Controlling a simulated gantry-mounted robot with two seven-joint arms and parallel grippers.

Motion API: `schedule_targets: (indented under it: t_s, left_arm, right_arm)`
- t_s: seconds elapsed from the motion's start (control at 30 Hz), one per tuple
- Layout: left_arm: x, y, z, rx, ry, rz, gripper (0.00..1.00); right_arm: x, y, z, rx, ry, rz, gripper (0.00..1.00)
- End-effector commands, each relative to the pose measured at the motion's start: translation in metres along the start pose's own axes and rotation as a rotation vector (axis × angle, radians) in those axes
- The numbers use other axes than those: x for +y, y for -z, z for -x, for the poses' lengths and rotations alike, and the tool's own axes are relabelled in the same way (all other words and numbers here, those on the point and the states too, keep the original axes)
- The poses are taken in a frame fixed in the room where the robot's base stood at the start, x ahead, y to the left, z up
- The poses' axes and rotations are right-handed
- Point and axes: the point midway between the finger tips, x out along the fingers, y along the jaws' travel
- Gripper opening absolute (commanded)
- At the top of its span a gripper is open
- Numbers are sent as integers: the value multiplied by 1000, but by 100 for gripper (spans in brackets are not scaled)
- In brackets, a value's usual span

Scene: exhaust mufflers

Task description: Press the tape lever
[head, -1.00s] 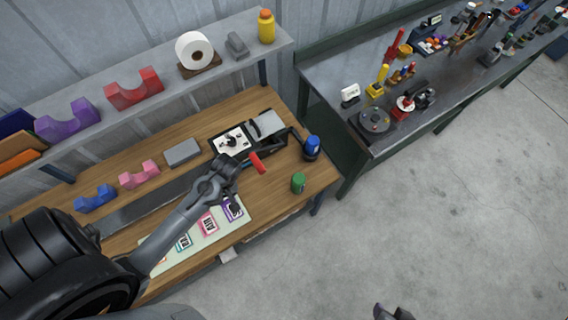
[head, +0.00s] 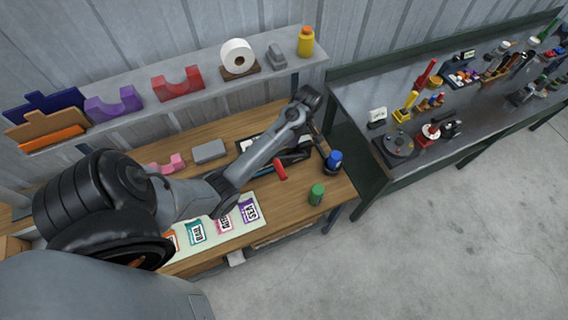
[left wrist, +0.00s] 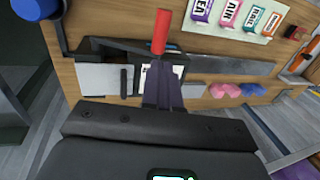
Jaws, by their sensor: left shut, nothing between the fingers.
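The tape lever has a red handle (head: 280,170), which sticks out toward the front of the wooden bench from a dark machine. The handle also shows at the top middle of the left wrist view (left wrist: 160,32). My left arm reaches over the machine in the head view and hides much of it, with its hand bent down at the back. In the left wrist view my left gripper (left wrist: 163,66) is shut and empty. Its fingertips lie over a white, dark-marked plate (left wrist: 178,71) and appear short of the red handle. My right gripper is not in view.
A label sheet (head: 214,244) lies in front. A shelf (head: 135,115) with a paper roll (head: 238,56) and a yellow bottle (head: 306,42) runs behind.

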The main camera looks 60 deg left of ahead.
Motion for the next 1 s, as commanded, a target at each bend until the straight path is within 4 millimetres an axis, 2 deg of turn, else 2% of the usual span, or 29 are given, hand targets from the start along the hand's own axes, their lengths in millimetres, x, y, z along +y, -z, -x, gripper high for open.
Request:
schedule_targets:
  t_s: [0.27,0.43,1.0]
  left_arm:
    - [0,0,-2,0,1,-1,0]
    - [-1,0,-15,-1,2,-2,0]
    - [-1,0,-111,-1,3,-1,0]
  right_arm:
    - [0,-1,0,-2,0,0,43]
    - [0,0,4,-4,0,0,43]
    - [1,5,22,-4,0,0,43]
